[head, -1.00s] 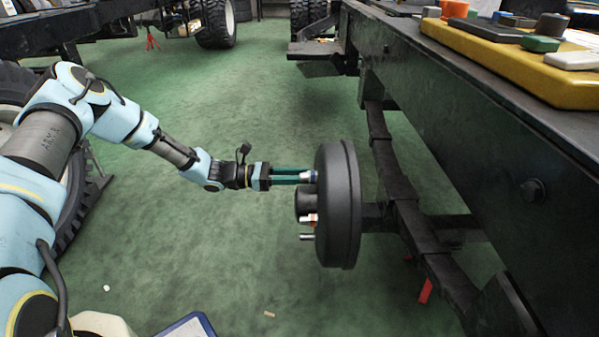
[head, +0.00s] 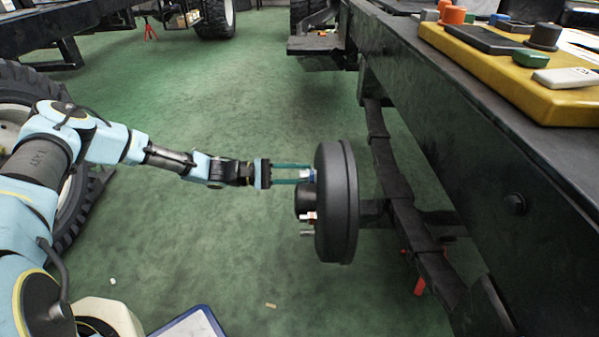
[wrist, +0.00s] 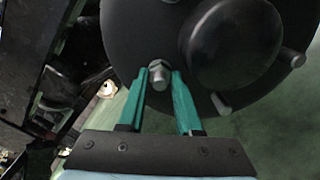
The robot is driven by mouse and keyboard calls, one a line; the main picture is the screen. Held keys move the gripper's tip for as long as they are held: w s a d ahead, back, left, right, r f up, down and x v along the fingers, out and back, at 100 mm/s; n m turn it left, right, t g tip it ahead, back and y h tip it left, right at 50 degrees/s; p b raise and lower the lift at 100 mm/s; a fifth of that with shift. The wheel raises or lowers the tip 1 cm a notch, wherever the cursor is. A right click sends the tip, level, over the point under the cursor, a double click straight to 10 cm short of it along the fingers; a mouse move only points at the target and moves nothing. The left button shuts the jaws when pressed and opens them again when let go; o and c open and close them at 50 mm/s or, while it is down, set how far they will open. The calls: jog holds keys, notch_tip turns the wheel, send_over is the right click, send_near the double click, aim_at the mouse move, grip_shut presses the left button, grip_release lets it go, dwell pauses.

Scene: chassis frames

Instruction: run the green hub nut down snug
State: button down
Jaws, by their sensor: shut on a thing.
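The dark wheel hub (head: 338,205) stands upright at the middle of the head view, its face with round centre boss and studs towards my gripper. My gripper (head: 307,175) reaches in from the left, its two teal fingers at an upper stud. In the wrist view my gripper (wrist: 160,74) has its fingertips on either side of a nut (wrist: 159,68) on that stud, shut on it. The nut looks silver there and bluish white in the head view (head: 306,174); I see no green on it. The stud end pokes out between the fingers. Whether the nut touches the hub face is unclear.
A tyre (head: 75,205) stands at left. Green floor around the gripper is clear.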

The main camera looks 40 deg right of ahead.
jog(key=shift+w+a+f+m, duration=0.1)
jog(key=shift+w+m, duration=0.05)
jog(key=shift+m, duration=3.45)
jog(key=c, duration=0.9)
grip_release()
jog(key=shift+o, duration=0.2)
jog(key=p+v, duration=0.1)
jog(key=v, duration=0.9)
jog(key=shift+w+a+p, duration=0.25)
jog(key=shift+p, duration=0.05)
